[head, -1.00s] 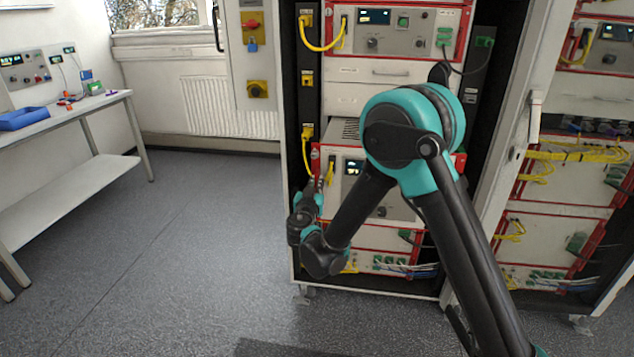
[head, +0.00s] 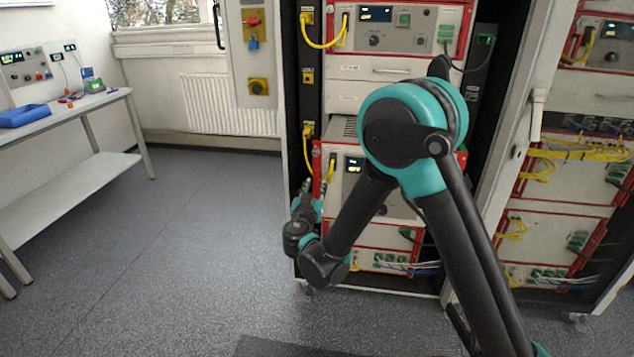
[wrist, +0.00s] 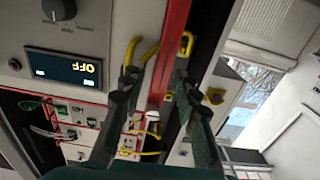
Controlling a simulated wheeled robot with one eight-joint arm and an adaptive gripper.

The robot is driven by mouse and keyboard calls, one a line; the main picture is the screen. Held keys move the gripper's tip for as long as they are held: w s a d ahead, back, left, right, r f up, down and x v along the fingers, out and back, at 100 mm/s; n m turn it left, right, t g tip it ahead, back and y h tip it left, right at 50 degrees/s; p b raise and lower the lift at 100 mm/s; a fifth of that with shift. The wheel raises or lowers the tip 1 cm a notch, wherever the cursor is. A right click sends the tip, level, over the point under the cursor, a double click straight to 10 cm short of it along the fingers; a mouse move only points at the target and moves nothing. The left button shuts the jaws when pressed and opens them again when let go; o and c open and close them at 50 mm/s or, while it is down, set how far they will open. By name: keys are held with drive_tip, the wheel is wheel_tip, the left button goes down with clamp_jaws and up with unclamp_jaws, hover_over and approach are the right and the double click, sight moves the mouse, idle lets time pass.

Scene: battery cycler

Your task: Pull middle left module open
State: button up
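The middle left module (head: 345,190) is a light grey, red-framed unit with a small lit display, in the left cabinet. My arm hides much of its right part. The module's red edge (wrist: 174,45) and display reading OFF (wrist: 62,68) show in the wrist view. My gripper (head: 308,188) is at the module's left edge in the head view. In the wrist view, the gripper (wrist: 157,72) has its two fingers apart, one on each side of the red edge. I cannot tell whether either finger touches it.
Yellow cables (head: 308,150) hang close to the gripper at the cabinet's left post. Another module (head: 420,25) is above. A bench (head: 60,125) is at far left, with clear floor (head: 190,250) between.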

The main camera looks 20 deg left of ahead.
drive_tip(key=v, duration=0.8)
drive_tip(key=w+d+f+m+g+h, duration=0.1)
drive_tip(key=w+d+g+h, duration=0.3)
drive_tip(key=d, duration=0.9)
drive_tip(key=w+d+m+g+h, duration=0.15)
drive_tip(key=w+d, duration=0.45)
drive_tip(key=d, duration=0.6)
drive_tip(key=s+d+f+g+h, duration=0.1)
drive_tip(key=s+d+f+g, duration=0.1)
drive_tip(key=d, duration=0.6)
drive_tip(key=s+d+f+g+h, duration=0.1)
drive_tip(key=s+d+g, duration=0.1)
drive_tip(key=d, duration=0.7)
drive_tip(key=s+d+f+g+y, duration=0.1)
drive_tip(key=s+d+f+g, duration=0.1)
drive_tip(key=s+d, duration=0.3)
drive_tip(key=s+d+f+g+y, duration=0.2)
drive_tip(key=s+d, duration=0.3)
drive_tip(key=s, duration=0.6)
drive_tip(key=shift+s+f, duration=0.2)
drive_tip(key=shift+f, duration=0.4)
drive_tip(key=shift+y, duration=0.25)
